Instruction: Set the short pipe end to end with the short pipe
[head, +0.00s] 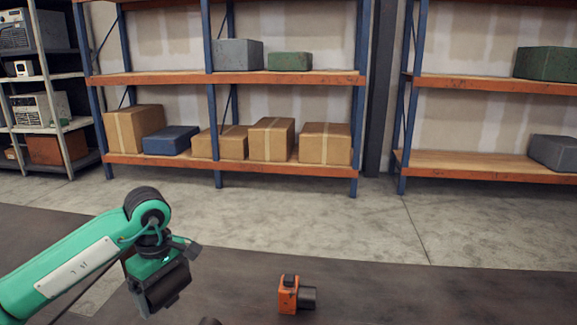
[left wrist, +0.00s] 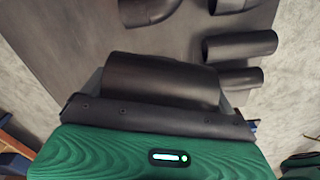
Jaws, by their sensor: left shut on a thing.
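My left gripper (head: 163,290) hangs pointing down over the left part of the dark table in the head view. In the left wrist view it is shut on a dark short pipe (left wrist: 160,78), which lies crosswise between the fingers. In that view another dark short pipe (left wrist: 240,46) lies on the table to the upper right, apart from the held one. A smaller dark pipe piece (left wrist: 240,78) lies just below it. I cannot tell which of these two is the task's other short pipe. My right gripper is in neither view.
A curved dark pipe piece (left wrist: 146,11) and another dark piece (left wrist: 231,5) are at the top of the left wrist view. An orange device with a dark cylinder (head: 289,294) stands on the table (head: 420,295). Shelves with boxes stand beyond. The table's right side looks clear.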

